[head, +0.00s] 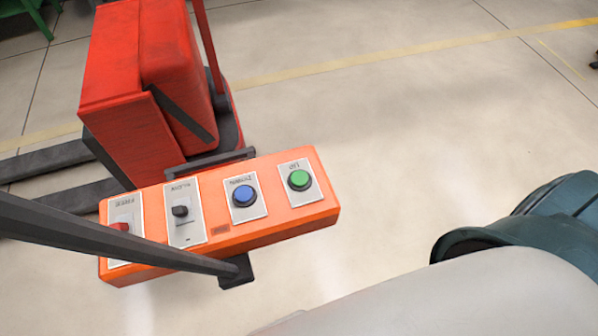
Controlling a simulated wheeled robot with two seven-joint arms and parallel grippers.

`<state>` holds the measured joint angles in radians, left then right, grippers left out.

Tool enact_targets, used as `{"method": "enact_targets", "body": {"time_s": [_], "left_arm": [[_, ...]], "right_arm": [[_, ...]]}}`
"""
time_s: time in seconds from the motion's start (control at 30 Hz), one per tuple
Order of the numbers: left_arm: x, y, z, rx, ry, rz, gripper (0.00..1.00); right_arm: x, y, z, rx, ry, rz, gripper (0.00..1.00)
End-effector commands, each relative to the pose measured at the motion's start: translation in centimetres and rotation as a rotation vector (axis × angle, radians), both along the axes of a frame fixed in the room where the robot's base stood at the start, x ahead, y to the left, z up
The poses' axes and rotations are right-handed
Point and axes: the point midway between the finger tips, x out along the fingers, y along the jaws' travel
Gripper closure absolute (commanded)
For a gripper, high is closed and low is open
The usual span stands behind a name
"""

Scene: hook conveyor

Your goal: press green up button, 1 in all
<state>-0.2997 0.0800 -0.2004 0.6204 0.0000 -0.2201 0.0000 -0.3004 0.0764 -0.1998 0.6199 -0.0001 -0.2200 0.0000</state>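An orange control box (270,220) sits left of centre in the head view, tilted slightly. A round green button (299,180) is on a pale plate at its right end, with a label above it that seems to read upside down. A blue button (244,196) is to its left, then a black selector switch (180,211). A red button (120,227) at the far left end is partly hidden by a dark bar. Neither of my grippers shows. A grey and dark teal part at the lower right looks like my own arm.
A dark bar (120,240) crosses the box's left front and ends in a bracket. Behind the box stands a red machine (130,80) with dark forks (45,160) on the floor. Open concrete floor with a yellow line lies to the right.

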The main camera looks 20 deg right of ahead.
Motion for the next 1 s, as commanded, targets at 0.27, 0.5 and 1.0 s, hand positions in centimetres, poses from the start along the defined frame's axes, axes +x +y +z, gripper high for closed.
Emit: {"method": "enact_targets", "body": {"time_s": [0.27, 0.5, 1.0], "left_arm": [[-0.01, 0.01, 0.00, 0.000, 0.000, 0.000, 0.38], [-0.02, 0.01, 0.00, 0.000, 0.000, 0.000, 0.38], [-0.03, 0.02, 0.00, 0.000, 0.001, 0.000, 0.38]], "right_arm": [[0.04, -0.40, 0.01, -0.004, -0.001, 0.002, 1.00], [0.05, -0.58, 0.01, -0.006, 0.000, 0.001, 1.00], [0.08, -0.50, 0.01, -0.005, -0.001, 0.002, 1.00]]}}
